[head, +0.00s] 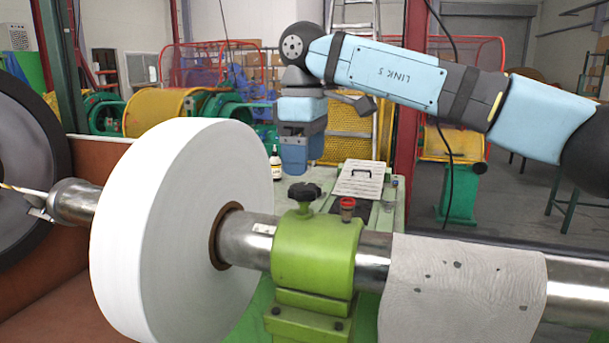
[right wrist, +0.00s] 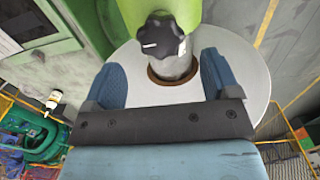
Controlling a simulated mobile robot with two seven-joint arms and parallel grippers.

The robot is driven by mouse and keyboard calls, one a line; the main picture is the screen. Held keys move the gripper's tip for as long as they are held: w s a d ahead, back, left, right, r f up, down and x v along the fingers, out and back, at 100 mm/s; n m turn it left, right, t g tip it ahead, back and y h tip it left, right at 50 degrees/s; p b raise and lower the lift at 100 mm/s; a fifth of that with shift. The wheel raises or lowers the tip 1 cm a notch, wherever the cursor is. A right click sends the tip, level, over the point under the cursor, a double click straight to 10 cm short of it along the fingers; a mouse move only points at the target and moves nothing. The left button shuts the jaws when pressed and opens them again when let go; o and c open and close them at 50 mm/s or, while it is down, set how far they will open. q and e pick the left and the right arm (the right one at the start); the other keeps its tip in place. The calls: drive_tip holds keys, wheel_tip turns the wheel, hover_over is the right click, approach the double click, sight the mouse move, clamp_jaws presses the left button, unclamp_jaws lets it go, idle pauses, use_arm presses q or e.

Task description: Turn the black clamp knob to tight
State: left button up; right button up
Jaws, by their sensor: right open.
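The black clamp knob (head: 304,193) is a lobed star knob on top of the green clamp (head: 315,255), which sits around the steel shaft (head: 245,240). In the right wrist view the knob (right wrist: 160,38) shows a white line on its top, pointing left. My right gripper (head: 294,170) points down, above and slightly behind the knob in the head view, and is apart from it. In the right wrist view its two blue fingers (right wrist: 162,62) are spread wide, with the knob beyond the tips, between their lines. The left gripper is not in view.
A large white reel (head: 180,215) stands left of the clamp. A grey wrap (head: 460,290) covers the shaft at right.

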sight(305, 186)
use_arm(q)
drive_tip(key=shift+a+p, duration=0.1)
drive_tip(key=shift+p, duration=0.35)
use_arm(e)
wheel_tip(305, 186, up, 9)
drive_tip(key=shift+f, duration=0.1)
